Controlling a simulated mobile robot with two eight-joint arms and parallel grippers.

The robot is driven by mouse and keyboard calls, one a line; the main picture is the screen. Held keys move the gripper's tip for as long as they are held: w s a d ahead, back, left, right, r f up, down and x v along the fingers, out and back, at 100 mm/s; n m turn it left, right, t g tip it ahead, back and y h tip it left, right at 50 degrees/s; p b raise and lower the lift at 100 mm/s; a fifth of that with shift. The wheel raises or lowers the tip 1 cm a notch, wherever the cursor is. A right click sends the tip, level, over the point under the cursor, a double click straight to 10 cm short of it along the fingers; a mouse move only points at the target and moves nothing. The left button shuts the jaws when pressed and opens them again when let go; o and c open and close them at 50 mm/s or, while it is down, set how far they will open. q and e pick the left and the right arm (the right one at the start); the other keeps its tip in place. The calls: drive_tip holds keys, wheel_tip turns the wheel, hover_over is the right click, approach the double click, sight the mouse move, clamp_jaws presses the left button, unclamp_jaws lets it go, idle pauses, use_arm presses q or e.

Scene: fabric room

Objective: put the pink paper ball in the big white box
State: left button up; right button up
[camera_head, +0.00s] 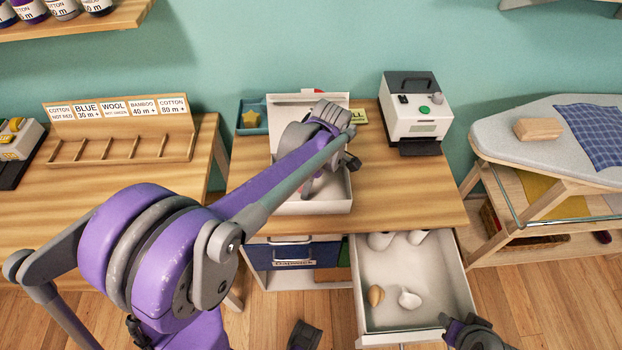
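The big white box (312,206) stands open on the middle wooden table, with its raised back part behind it. My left arm reaches across the picture, and my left gripper (317,186) points down into the box. The wrist and forearm cover much of the box's inside, and I cannot tell whether the fingers are open or hold anything. I see no pink paper ball; it may be hidden. My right gripper (461,326) is at the front right corner of the open white drawer (446,265). Its fingers are too small and cut off to read.
The drawer holds a tan piece (375,295), a white piece (409,299) and white items at its back. A white machine (417,112) stands right of the box, a blue tray (251,116) left. An ironing board (548,150) stands at the right.

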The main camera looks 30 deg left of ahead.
drive_tip(key=shift+w+r+p, duration=0.1)
drive_tip(key=shift+r+p, duration=0.6)
drive_tip(key=shift+r, duration=0.05)
use_arm(q)
wheel_tip(320, 180, up, 12)
drive_tip(key=d, duration=0.2)
drive_tip(key=s+d+f+m+t, duration=0.1)
drive_tip(key=s+f+m+t, duration=0.1)
drive_tip(key=s+m, duration=0.3)
drive_tip(key=s+d+f+m+t+h, duration=0.1)
drive_tip(key=s+d+f+m+t, duration=0.1)
drive_tip(key=s+f+m, duration=0.2)
drive_tip(key=s+d+f+m+t+h, duration=0.1)
drive_tip(key=s+f+m, duration=0.2)
drive_tip(key=s+m, duration=0.4)
drive_tip(key=m, duration=0.3)
drive_tip(key=shift+s+d+f+m+t, duration=0.25)
drive_tip(key=shift+s+f+m+t, duration=0.1)
drive_tip(key=shift+m+t, duration=0.05)
